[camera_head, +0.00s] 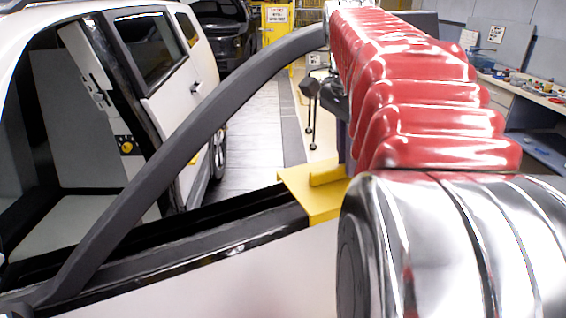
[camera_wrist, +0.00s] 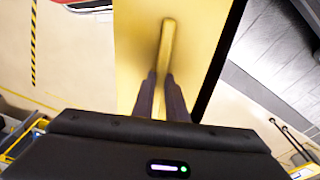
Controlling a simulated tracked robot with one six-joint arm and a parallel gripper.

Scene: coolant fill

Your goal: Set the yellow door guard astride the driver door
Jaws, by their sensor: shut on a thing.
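The yellow door guard (camera_head: 312,192) is at the top edge of the white driver door (camera_head: 225,275), towards the right end of the part that shows. Its flat top lies across the dark sill line, and its near flap overlaps the white outer panel. I cannot tell whether it rests on the edge or is just above it. The guard also shows in the wrist view (camera_wrist: 190,45), where my gripper (camera_wrist: 161,88) is shut on its upright grip ridge. In the head view my red-sleeved arm hides the gripper and the guard's right side.
The door's dark curved window frame (camera_head: 190,135) arches from lower left up to the top middle. Behind it is the white car (camera_head: 185,95) with its open cabin. A cluttered workbench (camera_head: 525,90) stands at the right. Floor (camera_head: 252,130) shows between the car and my arm.

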